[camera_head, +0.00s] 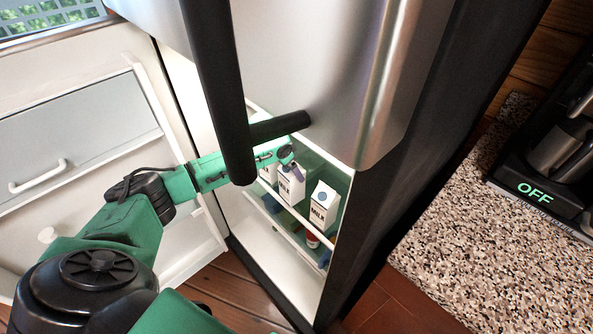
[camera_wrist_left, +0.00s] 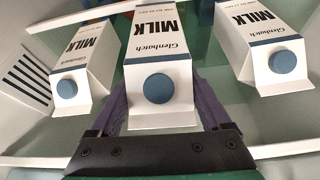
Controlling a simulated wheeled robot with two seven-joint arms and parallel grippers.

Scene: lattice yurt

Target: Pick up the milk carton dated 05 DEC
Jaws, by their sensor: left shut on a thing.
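Three white milk cartons with blue caps and "MILK" lettering stand in a row on a shelf of the open fridge: a left one (camera_wrist_left: 88,58), a middle one (camera_wrist_left: 160,45) and a right one (camera_wrist_left: 262,45). In the head view the middle carton (camera_head: 291,188) and the right carton (camera_head: 323,208) show clearly, the left carton (camera_head: 268,173) only in part. My left gripper (camera_wrist_left: 160,103) is shut on the middle carton, its purple fingers on either side. It also shows in the head view (camera_head: 291,165). No date is readable. My right gripper is not in view.
The fridge door (camera_head: 300,50) with its dark handle (camera_head: 217,90) stands close above my left arm. A shelf rail (camera_wrist_left: 290,148) runs before the cartons. A drawer cabinet (camera_head: 80,130) is at left; a coffee machine (camera_head: 550,170) stands on the speckled counter (camera_head: 470,240) at right.

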